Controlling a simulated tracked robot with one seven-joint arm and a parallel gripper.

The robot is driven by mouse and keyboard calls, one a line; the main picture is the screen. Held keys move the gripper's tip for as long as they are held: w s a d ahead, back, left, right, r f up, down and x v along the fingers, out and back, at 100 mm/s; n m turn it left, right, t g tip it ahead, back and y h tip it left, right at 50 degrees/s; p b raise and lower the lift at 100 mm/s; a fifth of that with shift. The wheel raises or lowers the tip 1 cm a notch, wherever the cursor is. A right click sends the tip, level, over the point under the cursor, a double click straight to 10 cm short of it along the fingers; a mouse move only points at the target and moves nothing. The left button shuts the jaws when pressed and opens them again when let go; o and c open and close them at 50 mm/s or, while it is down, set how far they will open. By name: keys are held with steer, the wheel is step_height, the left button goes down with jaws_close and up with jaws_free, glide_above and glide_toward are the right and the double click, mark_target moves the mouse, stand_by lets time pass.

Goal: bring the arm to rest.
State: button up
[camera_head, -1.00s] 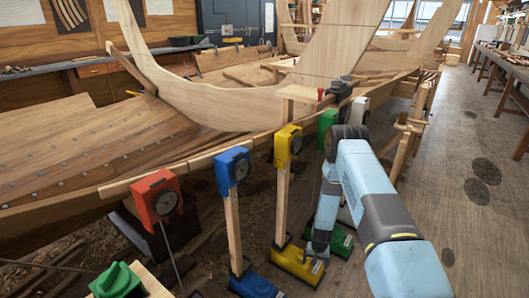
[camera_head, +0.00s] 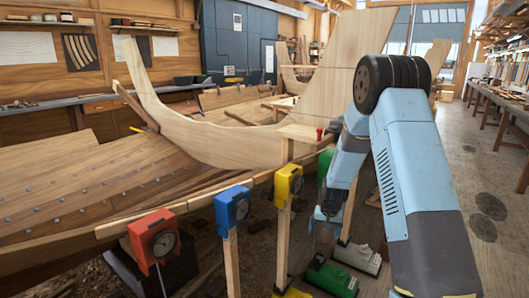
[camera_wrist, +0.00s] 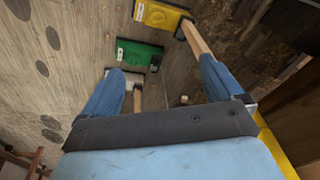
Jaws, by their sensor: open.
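My light blue arm (camera_head: 415,170) rises at the right of the head view and bends at a dark ribbed joint, with its forearm hanging down. My gripper (camera_head: 322,222) hangs beside the hull's edge, near the green clamp-like device (camera_head: 325,165), partly covering that area. In the wrist view my gripper (camera_wrist: 165,80) shows two blue fingers spread wide apart. Nothing is held between them; floor, a green base (camera_wrist: 138,53) and a thin post lie beyond. Whether the fingers touch anything is hard to tell.
The wooden hull (camera_head: 90,185) fills the left. A white base (camera_head: 357,256) stands on the floor. Open floor (camera_head: 490,255) lies right, beside a long bench (camera_head: 500,95).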

steer(key=s+r+t, duration=0.1)
steer(key=s+r, duration=0.4)
steer(key=r, duration=0.4)
steer(key=s+r+n, duration=0.1)
steer(key=s+r, duration=0.3)
steer(key=r, duration=0.5)
steer(key=s+r+t, duration=0.1)
steer(key=s+r, duration=0.4)
steer(key=r, duration=0.4)
steer(key=s+r, duration=0.5)
steer(key=s, duration=0.7)
steer(key=s+r+t, duration=0.1)
steer(key=s+r, duration=0.4)
steer(key=s, duration=0.8)
steer(key=shift+s+d+r+n, duration=0.15)
steer(key=shift+s+d+n, duration=0.05)
steer(key=shift+d+n, duration=0.2)
